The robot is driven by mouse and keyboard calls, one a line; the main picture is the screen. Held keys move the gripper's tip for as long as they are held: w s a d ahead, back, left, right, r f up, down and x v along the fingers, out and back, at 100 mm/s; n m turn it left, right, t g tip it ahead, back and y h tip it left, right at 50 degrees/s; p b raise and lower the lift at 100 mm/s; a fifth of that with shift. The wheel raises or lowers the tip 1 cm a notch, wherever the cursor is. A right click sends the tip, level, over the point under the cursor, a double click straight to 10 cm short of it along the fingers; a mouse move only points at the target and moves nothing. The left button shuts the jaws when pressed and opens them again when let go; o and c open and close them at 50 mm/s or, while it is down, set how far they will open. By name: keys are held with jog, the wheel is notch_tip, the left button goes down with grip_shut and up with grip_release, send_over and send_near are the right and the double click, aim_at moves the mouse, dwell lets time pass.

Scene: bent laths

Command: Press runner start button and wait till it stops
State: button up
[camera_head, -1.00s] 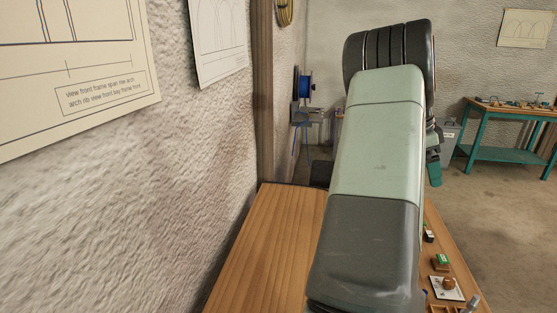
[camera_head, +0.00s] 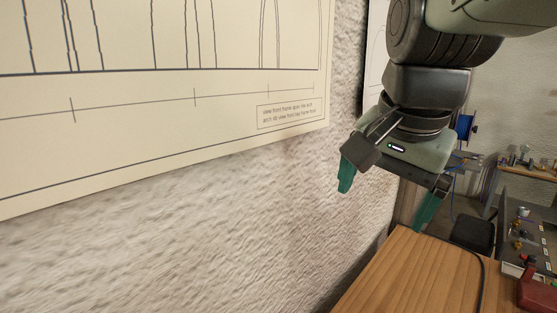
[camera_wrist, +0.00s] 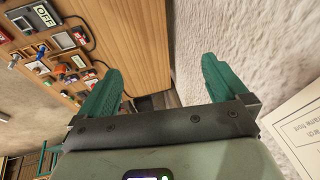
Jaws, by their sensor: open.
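My gripper (camera_head: 382,209) hangs open and empty beside the rough wall, its two green fingers spread, above the wooden bench (camera_head: 400,280). It also shows in the wrist view (camera_wrist: 162,76) with nothing between the fingers. A black cable runs from that device. I cannot tell which part is the runner start button, and I cannot make out the runner.
A large drawing (camera_head: 150,120) hangs on the wall close to my gripper. A red object (camera_head: 538,288) stands at the bench's right side. Several small items (camera_wrist: 45,65) crowd the bench in the wrist view. The bench's near wooden stretch is clear.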

jog(key=s+a+f+n+t, duration=0.1)
jog(key=s+a+f+n, duration=0.2)
jog(key=s+n, duration=0.5)
jog(key=shift+s+a+f+n+t, duration=0.15)
jog(key=shift+a+f+n+t, duration=0.15)
jog(key=shift+a+n, duration=0.4)
jog(key=shift+a, duration=0.1)
jog(key=shift+c, duration=0.3)
jog(key=shift+r, duration=0.1)
grip_shut()
